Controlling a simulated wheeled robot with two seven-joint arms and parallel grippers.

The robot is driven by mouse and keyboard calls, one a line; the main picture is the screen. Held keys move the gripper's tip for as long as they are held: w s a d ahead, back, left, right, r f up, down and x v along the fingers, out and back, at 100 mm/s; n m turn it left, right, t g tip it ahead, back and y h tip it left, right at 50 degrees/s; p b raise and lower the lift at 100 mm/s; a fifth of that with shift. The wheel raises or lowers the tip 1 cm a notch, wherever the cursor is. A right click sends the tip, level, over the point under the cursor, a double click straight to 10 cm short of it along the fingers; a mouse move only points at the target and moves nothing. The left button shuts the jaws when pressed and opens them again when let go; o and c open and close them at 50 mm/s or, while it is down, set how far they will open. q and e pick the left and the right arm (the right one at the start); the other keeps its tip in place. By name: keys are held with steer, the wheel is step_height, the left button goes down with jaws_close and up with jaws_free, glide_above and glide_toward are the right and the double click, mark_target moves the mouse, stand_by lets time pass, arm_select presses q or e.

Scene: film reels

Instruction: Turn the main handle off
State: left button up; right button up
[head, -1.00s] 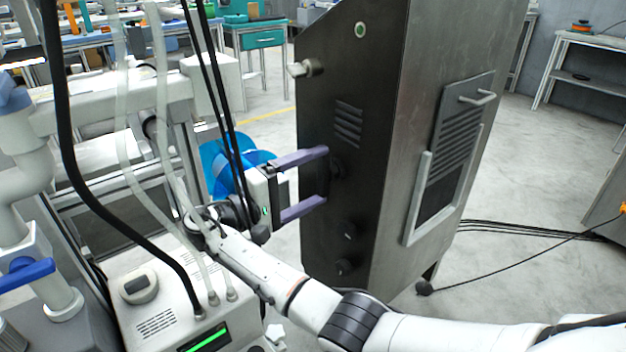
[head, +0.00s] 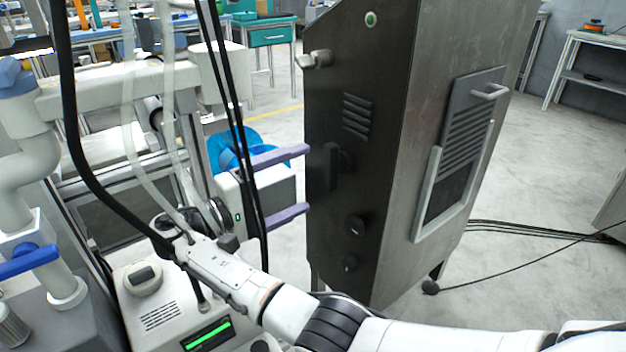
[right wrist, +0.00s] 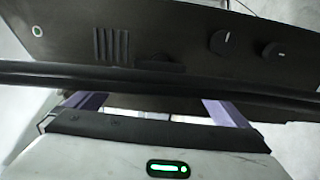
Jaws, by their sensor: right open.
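The dark metal cabinet (head: 400,130) stands in the middle of the head view. Its front panel has a black handle (head: 333,166), seen as an upright bar, below the vent slots. The handle is a dark shape in the right wrist view (right wrist: 160,63). My right gripper (head: 307,180) is open and empty, with purple fingers, level with the handle. The fingertips are left of the handle and apart from it. In the right wrist view the fingers (right wrist: 155,108) are partly hidden behind a black cable. My left gripper is not in view.
Two round knobs (head: 356,226) are below the handle; a light lever (head: 314,60) and a green button (head: 370,19) are above. Black cables (head: 235,120) hang across my gripper. A white machine with a green display (head: 207,335) stands at lower left.

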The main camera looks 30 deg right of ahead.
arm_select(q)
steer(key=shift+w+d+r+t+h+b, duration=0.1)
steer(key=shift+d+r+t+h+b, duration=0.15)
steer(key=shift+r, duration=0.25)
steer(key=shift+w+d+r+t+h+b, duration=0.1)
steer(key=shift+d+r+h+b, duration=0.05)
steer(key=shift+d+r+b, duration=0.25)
arm_select(e)
steer(key=a, duration=0.4)
steer(key=shift+s, duration=0.2)
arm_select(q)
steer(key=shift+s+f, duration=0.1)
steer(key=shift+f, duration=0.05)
arm_select(e)
steer(key=shift+d, duration=0.1)
